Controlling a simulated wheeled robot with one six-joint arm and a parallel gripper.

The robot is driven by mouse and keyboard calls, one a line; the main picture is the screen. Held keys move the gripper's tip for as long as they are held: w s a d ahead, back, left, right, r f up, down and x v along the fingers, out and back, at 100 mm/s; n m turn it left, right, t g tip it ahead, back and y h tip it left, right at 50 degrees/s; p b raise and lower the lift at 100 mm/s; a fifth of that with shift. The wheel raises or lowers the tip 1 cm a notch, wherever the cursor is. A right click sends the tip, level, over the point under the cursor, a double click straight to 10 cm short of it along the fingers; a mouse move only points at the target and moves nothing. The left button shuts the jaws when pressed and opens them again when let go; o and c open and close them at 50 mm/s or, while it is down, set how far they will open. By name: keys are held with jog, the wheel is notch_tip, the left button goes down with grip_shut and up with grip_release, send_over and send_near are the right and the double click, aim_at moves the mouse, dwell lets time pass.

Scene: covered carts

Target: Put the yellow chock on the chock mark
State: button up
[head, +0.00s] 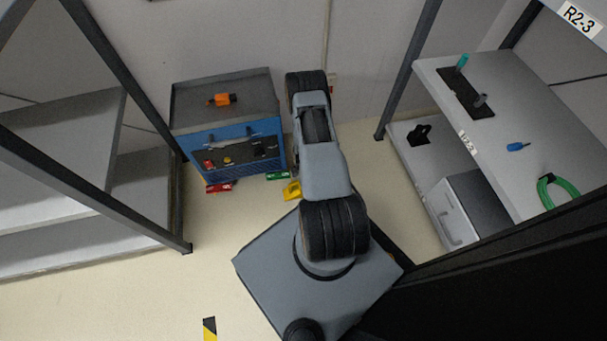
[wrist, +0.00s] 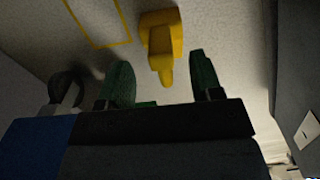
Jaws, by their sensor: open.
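The yellow chock (head: 291,191) sits on the floor in front of the blue cart, partly hidden by my arm in the head view. The wrist view shows the chock (wrist: 161,38) at top centre. A yellow outlined rectangle on the floor, apparently the chock mark (wrist: 129,41), lies left of the chock there, apart from it and cut off by the top edge. My gripper (wrist: 159,60) is open, with its two dark fingers spread and the chock between and beyond their tips. Nothing is held. The head view hides my gripper behind my arm.
A blue cart (head: 262,158) carries an orange tool (head: 222,99) on top. A red chock (head: 219,188) and a green chock (head: 278,176) lie at its foot. Shelving stands left (head: 60,190) and right (head: 520,120). The floor at lower left is mostly clear, with striped tape (head: 209,328).

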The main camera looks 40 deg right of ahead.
aim_at(294, 189)
jog(key=shift+f+b, duration=0.9)
jog(key=shift+f, duration=1.65)
jog(key=shift+c, duration=0.3)
grip_shut()
